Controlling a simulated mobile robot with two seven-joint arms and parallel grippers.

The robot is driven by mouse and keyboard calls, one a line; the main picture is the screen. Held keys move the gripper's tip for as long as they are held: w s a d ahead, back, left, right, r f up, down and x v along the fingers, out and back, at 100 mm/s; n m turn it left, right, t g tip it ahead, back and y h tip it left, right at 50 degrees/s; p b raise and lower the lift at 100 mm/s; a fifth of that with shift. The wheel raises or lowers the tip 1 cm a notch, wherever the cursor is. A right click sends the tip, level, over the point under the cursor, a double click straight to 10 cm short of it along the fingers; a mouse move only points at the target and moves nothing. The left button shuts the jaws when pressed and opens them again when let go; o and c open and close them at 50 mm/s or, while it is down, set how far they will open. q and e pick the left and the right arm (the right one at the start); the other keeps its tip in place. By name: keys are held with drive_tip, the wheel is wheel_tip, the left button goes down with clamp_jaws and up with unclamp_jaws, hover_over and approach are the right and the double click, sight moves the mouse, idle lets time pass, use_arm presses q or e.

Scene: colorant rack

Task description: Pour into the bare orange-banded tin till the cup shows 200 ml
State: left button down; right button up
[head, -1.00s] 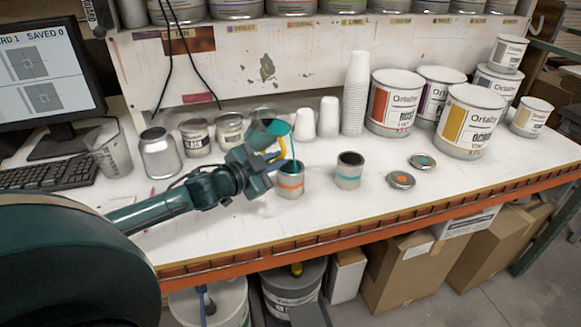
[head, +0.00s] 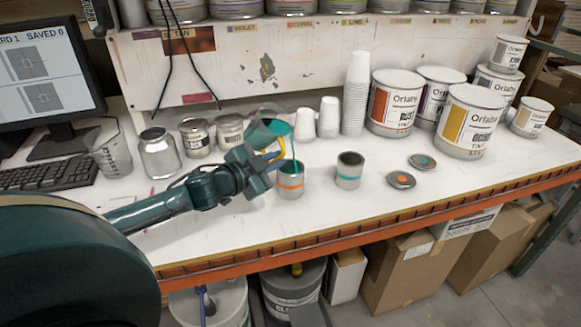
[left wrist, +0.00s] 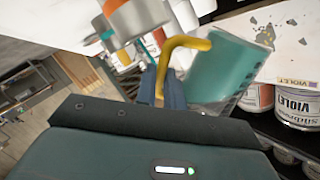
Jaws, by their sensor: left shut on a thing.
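The orange-banded tin (head: 290,186) stands open on the bench, and its orange band also shows in the left wrist view (left wrist: 137,18). My left gripper (head: 264,166) is shut on the yellow handle of a clear measuring cup (head: 270,128), beside and above the tin. The cup is tilted to the right and holds teal liquid, which fills much of it in the left wrist view (left wrist: 222,68). A thin teal stream runs from its lip down into the tin. I cannot read the cup's marks. My right gripper is not in view.
A teal-banded open tin (head: 349,170) stands just right of the orange-banded one. Two lids (head: 401,180) lie further right. White paper cups (head: 357,92) and big paint tins stand behind. The front right of the bench is clear.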

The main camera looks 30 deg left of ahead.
use_arm(q)
drive_tip(key=shift+a+r+m+y+b, duration=0.15)
drive_tip(key=shift+a+m+y+b, duration=0.4)
drive_tip(key=shift+m, duration=0.45)
idle(5.4)
drive_tip(key=shift+d, duration=0.1)
drive_tip(key=n+p, duration=0.1)
drive_tip(key=d+n+h+p, duration=0.1)
drive_tip(key=n, duration=0.1)
drive_tip(key=shift+h, duration=0.25)
drive_tip(key=shift+d+r+n+t, duration=0.15)
drive_tip(key=shift+r+n+t, duration=0.15)
drive_tip(key=shift+n, duration=0.3)
wheel_tip(320, 180, up, 8)
drive_tip(key=d+n+t+h, duration=0.1)
drive_tip(key=n, duration=0.3)
drive_tip(key=shift+w+d+h, duration=0.15)
drive_tip(key=shift+d+h, duration=0.15)
drive_tip(key=shift+h, duration=0.1)
